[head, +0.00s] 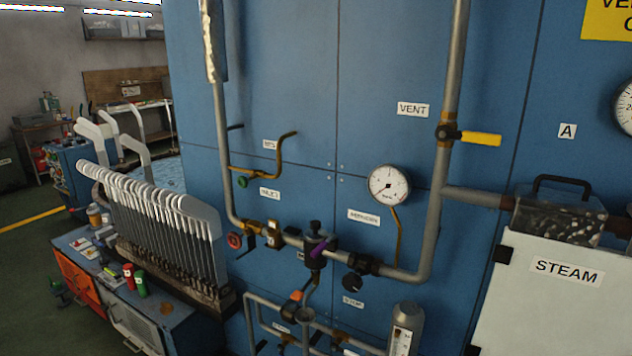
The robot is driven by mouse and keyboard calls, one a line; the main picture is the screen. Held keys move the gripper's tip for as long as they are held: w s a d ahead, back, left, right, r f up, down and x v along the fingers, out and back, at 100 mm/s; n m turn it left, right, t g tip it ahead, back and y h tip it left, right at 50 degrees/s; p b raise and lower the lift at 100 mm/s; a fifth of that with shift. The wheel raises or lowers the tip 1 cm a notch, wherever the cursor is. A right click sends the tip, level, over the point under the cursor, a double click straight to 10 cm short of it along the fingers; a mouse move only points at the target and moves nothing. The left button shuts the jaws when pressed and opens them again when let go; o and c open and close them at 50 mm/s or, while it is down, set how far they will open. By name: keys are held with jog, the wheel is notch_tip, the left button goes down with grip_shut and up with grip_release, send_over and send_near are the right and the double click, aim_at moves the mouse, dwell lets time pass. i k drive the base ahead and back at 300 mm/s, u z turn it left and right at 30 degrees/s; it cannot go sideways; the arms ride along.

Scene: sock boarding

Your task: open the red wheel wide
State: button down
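The red wheel (235,240) is a small round handwheel on a brass valve at the lower end of the left vertical pipe, below the INLET label (270,193). It faces left, with a dark lever-like part just below it. How far the valve is open cannot be told. My gripper is not in view.
A blue panel (290,100) carries grey pipes, a gauge (389,184), a green wheel (243,182) and a yellow handle (481,139). A rack of upright grey boards (150,220) stands on a workbench (180,318) left of the wheel. A white STEAM cabinet (560,310) is at right.

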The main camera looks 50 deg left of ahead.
aim_at(236, 238)
jog(key=u, duration=4.65)
jog(key=k, duration=1.05)
jog(key=z, duration=0.95)
jog(key=i, duration=0.5)
jog(key=z, duration=0.05)
